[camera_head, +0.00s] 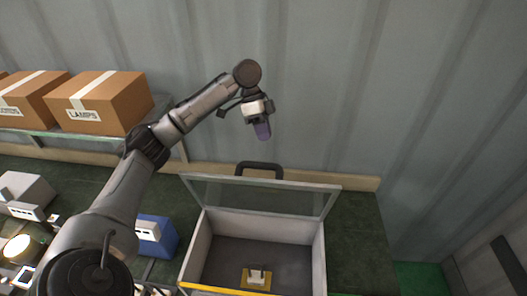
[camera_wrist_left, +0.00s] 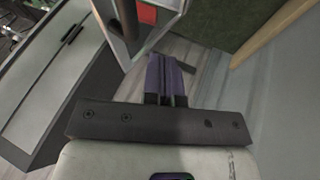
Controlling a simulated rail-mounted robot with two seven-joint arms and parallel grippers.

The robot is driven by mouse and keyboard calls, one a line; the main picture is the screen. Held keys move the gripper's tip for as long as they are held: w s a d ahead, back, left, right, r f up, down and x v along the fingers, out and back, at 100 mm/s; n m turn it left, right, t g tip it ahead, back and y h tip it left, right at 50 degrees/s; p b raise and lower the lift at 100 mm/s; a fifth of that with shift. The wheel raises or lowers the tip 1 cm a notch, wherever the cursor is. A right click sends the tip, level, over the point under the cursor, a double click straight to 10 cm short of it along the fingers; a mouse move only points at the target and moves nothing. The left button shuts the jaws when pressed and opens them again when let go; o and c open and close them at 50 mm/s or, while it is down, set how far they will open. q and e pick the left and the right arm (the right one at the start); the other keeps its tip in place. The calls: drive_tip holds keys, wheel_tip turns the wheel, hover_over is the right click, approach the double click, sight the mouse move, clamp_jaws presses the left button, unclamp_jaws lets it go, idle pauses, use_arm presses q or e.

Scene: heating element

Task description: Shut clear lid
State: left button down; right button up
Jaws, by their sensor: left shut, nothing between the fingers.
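The clear lid (camera_head: 262,196) is a see-through panel in a pale frame and stands raised at the back of an open white box (camera_head: 191,254). A dark handle (camera_head: 259,166) shows at the lid's top edge. My left gripper (camera_head: 263,131) is above and behind the lid, apart from the handle in the head view, with its purple fingers pointing down. In the left wrist view its fingers (camera_wrist_left: 167,78) are together and empty. My right gripper is not in view.
Inside the box a small pale part sits on a yellow base (camera_head: 257,279). Brown LAMPS cartons (camera_head: 100,103) stand on a shelf at left. A blue bin (camera_head: 158,236) is left of the box. The corrugated wall (camera_head: 350,90) is close behind. The green bench (camera_head: 352,240) is clear right of the box.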

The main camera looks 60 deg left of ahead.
use_arm(q)
drive_tip(key=shift+s+d+f, duration=0.55)
drive_tip(key=shift+d+f, duration=0.2)
drive_tip(key=shift+d, duration=0.15)
drive_tip(key=shift+s+d+f, duration=0.5)
drive_tip(key=shift+d+f, duration=0.25)
drive_tip(key=shift+d, duration=0.1)
drive_tip(key=shift+d, duration=0.1)
